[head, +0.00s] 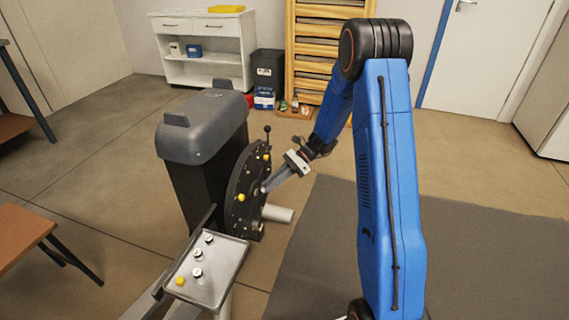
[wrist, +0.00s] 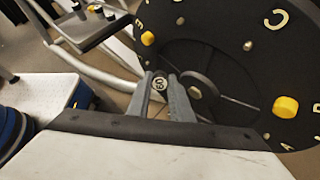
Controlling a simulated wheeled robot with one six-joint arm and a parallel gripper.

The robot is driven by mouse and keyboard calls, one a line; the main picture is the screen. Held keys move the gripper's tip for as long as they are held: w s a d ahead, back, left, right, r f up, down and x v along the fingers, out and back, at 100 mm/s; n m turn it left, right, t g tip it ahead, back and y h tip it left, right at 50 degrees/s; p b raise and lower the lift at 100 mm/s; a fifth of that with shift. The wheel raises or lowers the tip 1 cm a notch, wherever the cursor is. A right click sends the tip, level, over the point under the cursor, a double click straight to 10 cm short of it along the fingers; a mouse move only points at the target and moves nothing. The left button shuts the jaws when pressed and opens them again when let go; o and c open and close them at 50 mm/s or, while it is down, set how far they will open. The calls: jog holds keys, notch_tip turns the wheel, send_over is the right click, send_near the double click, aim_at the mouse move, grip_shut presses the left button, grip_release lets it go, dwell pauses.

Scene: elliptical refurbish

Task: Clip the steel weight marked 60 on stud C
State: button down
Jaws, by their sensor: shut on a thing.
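My gripper (wrist: 168,92) is shut on a small round steel weight (wrist: 159,84) with a dark face; its mark looks like 60 but is tiny. The weight is held between the fingertips in front of the dark flywheel disc (wrist: 215,65). The letter C (wrist: 277,18) is at the disc's upper right, and a bare metal stud (wrist: 248,45) sits inward from it. The weight is below and left of that stud, apart from it. In the head view my gripper (head: 266,188) is close to the disc (head: 250,180), and the weight is too small to make out.
Yellow knobs (wrist: 285,107) and (wrist: 148,38) stick out of the disc. A tray (head: 222,275) with several small weights stands in front of the machine (head: 205,130). A pale cylinder (head: 278,213) juts out below my gripper.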

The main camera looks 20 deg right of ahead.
jog(key=w+d+r+m+t+y, duration=0.4)
jog(key=d+m+t, duration=0.4)
jog(key=t, duration=0.4)
jog(key=w+a+r+m+h, duration=0.1)
jog(key=w+a, duration=0.2)
jog(key=a, duration=0.3)
jog(key=shift+r, duration=0.15)
jog(key=shift+w+a, duration=0.4)
jog(key=shift+a, duration=0.05)
dwell(1.6)
jog(key=c, duration=1.5)
grip_release()
jog(key=v, duration=1.7)
jog(key=shift+s, duration=0.3)
